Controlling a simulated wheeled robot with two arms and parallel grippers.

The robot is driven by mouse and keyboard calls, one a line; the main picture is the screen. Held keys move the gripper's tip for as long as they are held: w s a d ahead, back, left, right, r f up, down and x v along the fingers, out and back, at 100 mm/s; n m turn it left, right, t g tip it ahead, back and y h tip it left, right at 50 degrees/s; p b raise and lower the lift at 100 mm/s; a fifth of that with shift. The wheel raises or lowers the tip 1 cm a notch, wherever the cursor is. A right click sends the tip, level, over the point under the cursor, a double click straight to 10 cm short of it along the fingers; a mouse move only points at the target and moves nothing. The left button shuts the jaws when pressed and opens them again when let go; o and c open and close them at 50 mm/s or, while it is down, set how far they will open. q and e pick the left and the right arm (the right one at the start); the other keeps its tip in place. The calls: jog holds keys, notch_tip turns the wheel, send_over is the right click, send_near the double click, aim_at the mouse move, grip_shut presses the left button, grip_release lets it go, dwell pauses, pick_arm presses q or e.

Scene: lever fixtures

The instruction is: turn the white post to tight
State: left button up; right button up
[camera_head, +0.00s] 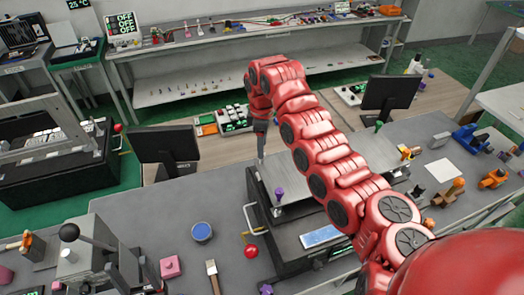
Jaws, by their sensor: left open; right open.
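A grey lever fixture (95,262) stands on the grey bench at the lower left. A lever with a black ball knob (69,232) rises from it. A short whitish post-like piece (68,255) shows on the fixture just below the knob; it is small and its marks cannot be read. My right arm comes in from the lower right, and its dark gripper (261,145) points down near the middle of the view, open and far from the post. My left gripper is out of view.
A black-sided machine with a red ball handle (251,251) sits below my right gripper. A blue-topped round pot (202,231), a pink block (170,266) and a brush (212,275) lie between it and the fixture. A black monitor (165,145) stands behind.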

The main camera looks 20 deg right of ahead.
aim_at(261, 163)
notch_tip(261, 163, down, 3)
jog(key=shift+f+p, duration=0.1)
jog(key=shift+p, duration=0.7)
jog(key=shift+f, duration=0.5)
grip_shut()
